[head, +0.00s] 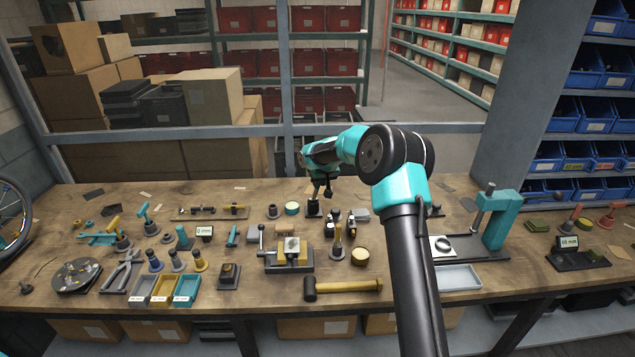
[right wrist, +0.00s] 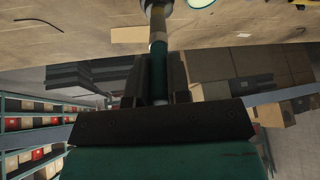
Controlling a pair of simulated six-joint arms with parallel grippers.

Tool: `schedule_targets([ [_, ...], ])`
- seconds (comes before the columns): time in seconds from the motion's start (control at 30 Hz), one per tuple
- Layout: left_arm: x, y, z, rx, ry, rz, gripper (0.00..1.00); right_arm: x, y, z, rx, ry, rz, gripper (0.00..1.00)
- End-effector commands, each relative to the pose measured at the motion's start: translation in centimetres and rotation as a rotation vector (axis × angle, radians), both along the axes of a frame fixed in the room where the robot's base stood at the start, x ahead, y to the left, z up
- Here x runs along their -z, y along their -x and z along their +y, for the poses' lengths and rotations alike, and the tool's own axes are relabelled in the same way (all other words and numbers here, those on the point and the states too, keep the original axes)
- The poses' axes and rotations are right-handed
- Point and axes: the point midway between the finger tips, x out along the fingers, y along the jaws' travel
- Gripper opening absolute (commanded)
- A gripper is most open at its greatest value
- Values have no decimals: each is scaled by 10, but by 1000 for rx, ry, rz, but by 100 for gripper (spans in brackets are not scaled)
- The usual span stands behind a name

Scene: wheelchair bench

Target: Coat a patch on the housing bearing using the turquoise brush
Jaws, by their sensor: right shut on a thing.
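My right gripper (head: 324,190) is above the back middle of the bench. In the right wrist view its dark fingers (right wrist: 160,80) are shut on the turquoise brush (right wrist: 159,70), whose dark turquoise handle runs to a tan part and a round grey piece at the top edge. In the head view the brush is mostly hidden at the gripper, above a small black holder (head: 313,209). I cannot tell for sure which part is the housing bearing; a block with a light metal top (head: 292,245) sits in the vise (head: 289,262). My left gripper is not in view.
A hammer (head: 343,287) lies at the front middle. A turquoise press (head: 497,220) and a grey tray (head: 457,278) stand at the right. Small bins (head: 163,289), pliers (head: 122,270) and several upright tools crowd the left. Small parts surround the holder.

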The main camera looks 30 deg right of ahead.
Motion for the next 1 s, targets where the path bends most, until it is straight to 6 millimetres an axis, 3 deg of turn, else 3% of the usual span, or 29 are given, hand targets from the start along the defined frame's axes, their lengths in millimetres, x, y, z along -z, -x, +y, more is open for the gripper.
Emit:
schedule_targets([
  [1.0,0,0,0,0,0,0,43,1,-9,16,1,0,-1,0],
])
